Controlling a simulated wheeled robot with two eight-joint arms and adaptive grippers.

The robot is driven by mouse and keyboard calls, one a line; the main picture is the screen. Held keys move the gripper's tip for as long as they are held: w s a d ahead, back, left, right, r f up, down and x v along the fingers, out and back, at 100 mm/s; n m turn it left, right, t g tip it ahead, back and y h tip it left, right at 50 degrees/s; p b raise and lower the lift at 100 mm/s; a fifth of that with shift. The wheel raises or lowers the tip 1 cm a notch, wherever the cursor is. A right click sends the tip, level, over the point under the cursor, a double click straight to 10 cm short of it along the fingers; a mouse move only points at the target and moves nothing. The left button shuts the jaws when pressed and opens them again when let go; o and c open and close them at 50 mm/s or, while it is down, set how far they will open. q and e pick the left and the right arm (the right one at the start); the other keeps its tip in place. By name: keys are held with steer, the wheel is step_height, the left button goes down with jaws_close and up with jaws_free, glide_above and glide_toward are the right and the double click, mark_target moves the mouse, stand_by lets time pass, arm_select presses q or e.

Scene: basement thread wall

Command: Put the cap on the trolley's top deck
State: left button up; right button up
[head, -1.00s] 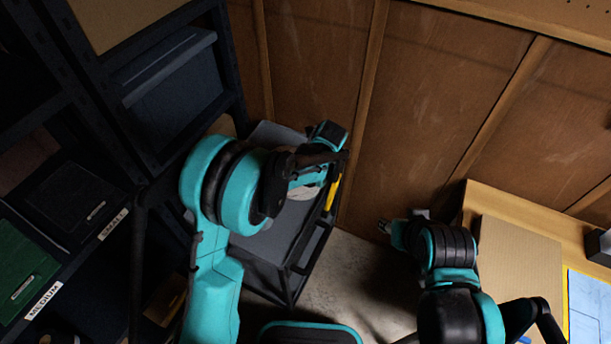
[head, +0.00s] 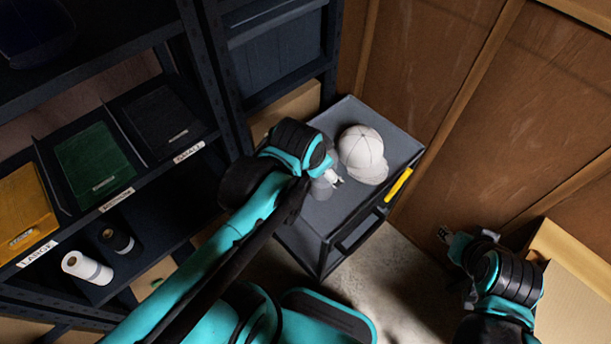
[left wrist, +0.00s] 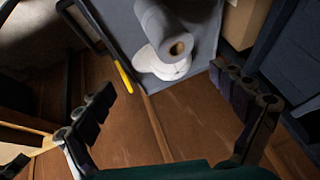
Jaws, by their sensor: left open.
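The white cap (head: 362,148) rests on the grey top deck (head: 343,215) of the trolley, near its far side in the head view. My left gripper (head: 336,182) is over the deck at the near left of the cap, apart from it in that view. In the left wrist view the cap (left wrist: 160,66) is partly covered by a pale roll with a brown core (left wrist: 165,30). My left gripper's fingers (left wrist: 168,108) are spread wide with nothing between them. My right gripper (head: 443,235) is right of the trolley, its jaws too small to read.
A dark shelf with labelled bins (head: 95,160) and a white roll (head: 87,268) stands at left. A wooden wall (head: 440,70) is behind.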

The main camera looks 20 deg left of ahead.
arm_select(q)
steer(key=s+n, duration=0.1)
steer(key=n, duration=0.1)
steer(key=s+a+n, duration=0.1)
steer(key=s, duration=0.1)
steer(key=s+f+n+t, duration=0.1)
steer(key=s+n, duration=0.1)
steer(key=shift+a+n, duration=0.25)
steer(key=shift+n, duration=0.05)
steer(key=shift+f, duration=0.1)
stand_by(0.8)
